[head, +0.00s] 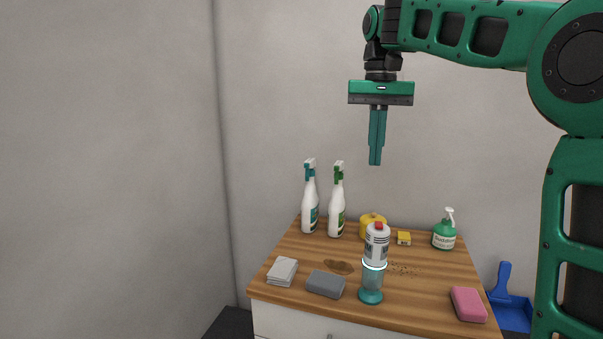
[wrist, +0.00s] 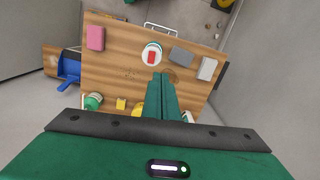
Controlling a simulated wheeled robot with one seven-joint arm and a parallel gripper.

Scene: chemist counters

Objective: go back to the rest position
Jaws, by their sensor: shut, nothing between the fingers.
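My gripper (head: 376,162) hangs pointing down, high above the wooden counter (head: 310,251) in the head view. Its two fingers are together with nothing between them. In the wrist view the shut fingers (wrist: 162,80) point over the counter top. A white and clear-teal canister with a red cap (head: 376,248) stands upright at the front middle of the counter, below my gripper and apart from it. My green arm comes in from the right side of the head view.
Two spray bottles (head: 310,205) (head: 337,210) stand at the back left, with a yellow object (head: 370,222) and a green pump bottle (head: 444,236) to the right. A grey sponge (head: 325,284), white cloths (head: 282,271), pink sponge (head: 468,304) and brown stain (head: 339,267) lie forward. A blue dustpan (head: 510,312) is at right.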

